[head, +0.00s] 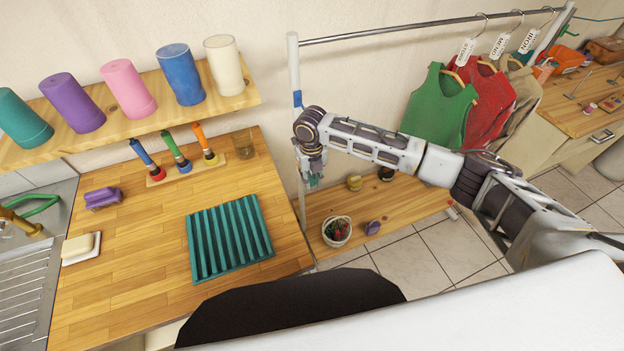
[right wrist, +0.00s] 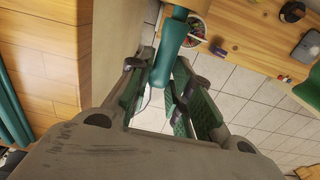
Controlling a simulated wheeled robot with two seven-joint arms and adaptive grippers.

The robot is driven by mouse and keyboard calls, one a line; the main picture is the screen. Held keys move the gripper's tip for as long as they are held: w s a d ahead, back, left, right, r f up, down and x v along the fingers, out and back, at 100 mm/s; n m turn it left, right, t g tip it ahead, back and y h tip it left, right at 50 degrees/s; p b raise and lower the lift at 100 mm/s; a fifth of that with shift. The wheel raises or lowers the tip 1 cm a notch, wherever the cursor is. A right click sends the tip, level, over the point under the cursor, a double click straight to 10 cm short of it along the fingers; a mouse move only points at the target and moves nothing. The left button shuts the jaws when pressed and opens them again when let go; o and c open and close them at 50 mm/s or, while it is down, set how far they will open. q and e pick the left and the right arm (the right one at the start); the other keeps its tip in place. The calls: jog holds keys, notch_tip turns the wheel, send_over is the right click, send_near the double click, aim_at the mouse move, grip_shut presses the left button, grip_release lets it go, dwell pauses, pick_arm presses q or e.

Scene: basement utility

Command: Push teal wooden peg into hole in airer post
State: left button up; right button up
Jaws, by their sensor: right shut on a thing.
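The teal peg (right wrist: 169,48) is in my right gripper (right wrist: 164,80), between the green-padded fingers, and its far end points toward the top of the right wrist view. In the head view a bit of teal (head: 311,183) shows just below my right gripper (head: 312,165). The airer post (head: 295,70) is a pale upright at the left end of the hanging rail, with a blue band (head: 297,98) on it. My right gripper is close to the lower part of this post. The hole is hidden, and I cannot tell whether the peg touches the post. My left gripper is out of view.
Green, red and beige garments (head: 438,108) hang on the rail at right. A low wooden shelf (head: 400,205) with a small basket (head: 336,230) lies below. The wooden counter at left holds a teal ribbed tray (head: 229,240) and screwdriver-like tools (head: 181,155).

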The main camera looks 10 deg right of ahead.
jog(key=shift+w, duration=0.25)
jog(key=shift+w+r, duration=0.35)
jog(key=shift+r, duration=0.1)
dwell(0.5)
jog(key=shift+s+f+p, duration=0.2)
jog(key=shift+s+p, duration=0.15)
jog(key=shift+p, duration=0.3)
jog(key=shift+s+d+f+p, duration=0.15)
jog(key=shift+s+p, duration=0.3)
jog(key=shift+s, duration=0.5)
jog(key=shift+f, duration=0.1)
jog(key=shift+p, duration=0.7)
dwell(0.8)
jog(key=shift+w+a+b, duration=0.25)
jog(key=shift+w+b, duration=0.25)
jog(key=shift+w, duration=0.55)
dwell(0.3)
